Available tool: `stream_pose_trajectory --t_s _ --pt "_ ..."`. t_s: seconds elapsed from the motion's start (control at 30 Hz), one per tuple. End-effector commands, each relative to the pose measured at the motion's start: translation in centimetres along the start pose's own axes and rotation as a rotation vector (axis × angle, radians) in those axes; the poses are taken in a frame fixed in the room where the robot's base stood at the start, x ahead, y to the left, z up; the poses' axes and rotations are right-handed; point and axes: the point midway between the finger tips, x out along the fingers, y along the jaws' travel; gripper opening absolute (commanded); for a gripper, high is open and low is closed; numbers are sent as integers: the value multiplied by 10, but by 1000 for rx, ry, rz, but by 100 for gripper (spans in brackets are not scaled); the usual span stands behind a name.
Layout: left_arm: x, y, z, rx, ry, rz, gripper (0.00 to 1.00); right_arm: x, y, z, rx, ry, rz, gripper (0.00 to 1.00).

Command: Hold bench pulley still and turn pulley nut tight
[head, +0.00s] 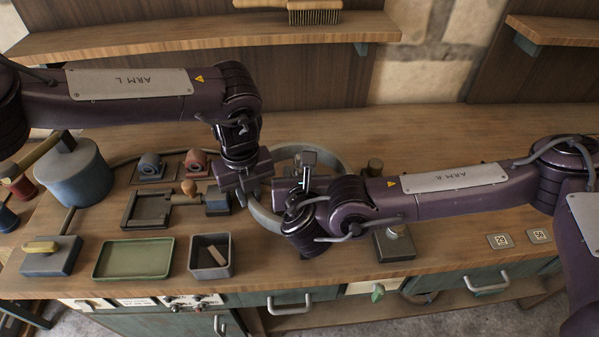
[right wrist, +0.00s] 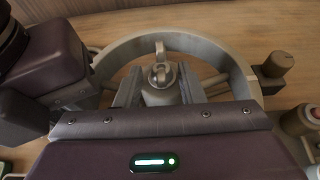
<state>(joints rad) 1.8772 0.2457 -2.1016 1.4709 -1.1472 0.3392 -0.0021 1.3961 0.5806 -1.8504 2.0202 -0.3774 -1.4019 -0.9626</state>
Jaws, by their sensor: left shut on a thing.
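The bench pulley is a large grey spoked wheel (head: 263,214) lying flat on the bench, and its rim arcs across the right wrist view (right wrist: 110,62). My left gripper (head: 247,192) is shut on the pulley's left rim; its body shows at the left of the right wrist view. The pulley nut (right wrist: 160,74), metal with an upright loop or tab, sits on the hub at the wheel's middle. My right gripper (right wrist: 162,90) is over the hub, its two grey fingers apart on either side of it. Whether they touch the nut is hidden.
A green tray (head: 133,258), a dark bin with a bar inside (head: 224,268) and a small vise-like fixture (head: 148,208) stand left of the wheel. A squat block with a knob (head: 394,246) is at right.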

Motion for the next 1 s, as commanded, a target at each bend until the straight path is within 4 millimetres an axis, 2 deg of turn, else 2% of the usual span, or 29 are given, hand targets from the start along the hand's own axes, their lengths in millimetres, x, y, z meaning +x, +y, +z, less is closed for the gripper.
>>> stream_pose_trajectory --t_s 0.03,0.27,0.7,1.0 --pt "0 -3 -2 7 2 -7 0 0 0 0 0 0 0 28" --pt "0 -3 -2 7 2 -8 0 0 0 0 0 0 1 0" --pt "-1 -4 -2 9 2 -9 0 -1 6 0 50 1 -106 0" --pt "-1 -4 -2 9 2 -9 0 -1 6 0 52 1 -116 0"
